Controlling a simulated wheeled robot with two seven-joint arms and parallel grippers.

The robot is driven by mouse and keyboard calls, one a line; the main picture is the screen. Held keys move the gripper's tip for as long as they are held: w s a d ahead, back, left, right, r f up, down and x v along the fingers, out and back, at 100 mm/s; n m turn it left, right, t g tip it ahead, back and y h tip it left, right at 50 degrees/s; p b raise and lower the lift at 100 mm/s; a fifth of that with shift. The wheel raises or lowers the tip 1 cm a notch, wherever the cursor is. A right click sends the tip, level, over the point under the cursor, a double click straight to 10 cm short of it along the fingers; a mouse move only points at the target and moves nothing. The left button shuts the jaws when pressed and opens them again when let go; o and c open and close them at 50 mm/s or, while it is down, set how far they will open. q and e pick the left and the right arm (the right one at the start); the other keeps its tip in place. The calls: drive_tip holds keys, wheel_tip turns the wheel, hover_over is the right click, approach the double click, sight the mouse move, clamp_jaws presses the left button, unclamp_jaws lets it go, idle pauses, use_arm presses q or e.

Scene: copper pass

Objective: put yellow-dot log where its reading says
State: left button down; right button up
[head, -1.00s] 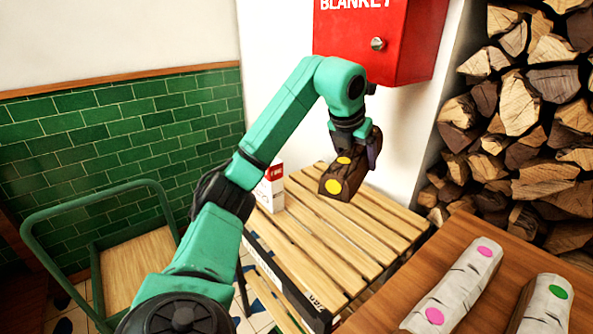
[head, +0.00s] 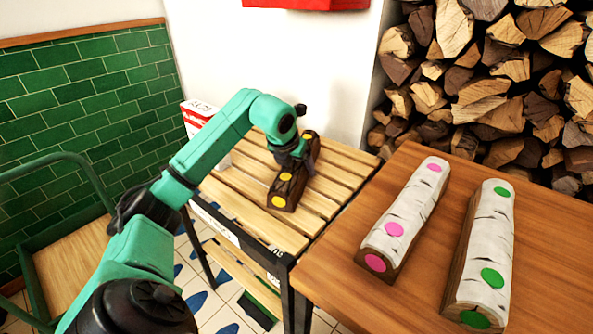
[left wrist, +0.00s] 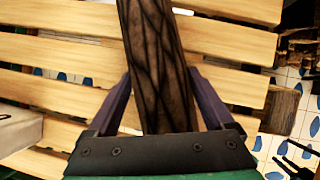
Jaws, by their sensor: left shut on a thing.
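The yellow-dot log (head: 284,190) is dark brown with yellow dots on its bark and its near end. It is at the slatted wooden rack (head: 240,213), lying lengthwise along the view; I cannot tell whether it touches the slats. My left gripper (head: 296,160) is shut on it from above. In the left wrist view the dark log (left wrist: 158,70) runs between the two purple fingers, with slats beyond it. A reading is not visible in these frames. My right gripper is not in view.
A pink-dot log (head: 410,215) and a green-dot log (head: 485,250) lie on the brown table (head: 340,275) at right. A red and white box (head: 205,125) stands at the rack's back left. A green cart (head: 70,250) is at left. Firewood (head: 500,80) is stacked behind.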

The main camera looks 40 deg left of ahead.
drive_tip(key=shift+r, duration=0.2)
use_arm(q)
unclamp_jaws()
drive_tip(key=shift+f, duration=0.1)
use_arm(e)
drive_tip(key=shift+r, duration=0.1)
use_arm(q)
drive_tip(key=p+v, duration=0.1)
drive_tip(key=v, duration=1)
drive_tip(key=shift+r+p, duration=0.35)
drive_tip(key=shift+s+d+r, duration=0.1)
drive_tip(key=shift+s+r, duration=0.15)
drive_tip(key=shift+s, duration=0.05)
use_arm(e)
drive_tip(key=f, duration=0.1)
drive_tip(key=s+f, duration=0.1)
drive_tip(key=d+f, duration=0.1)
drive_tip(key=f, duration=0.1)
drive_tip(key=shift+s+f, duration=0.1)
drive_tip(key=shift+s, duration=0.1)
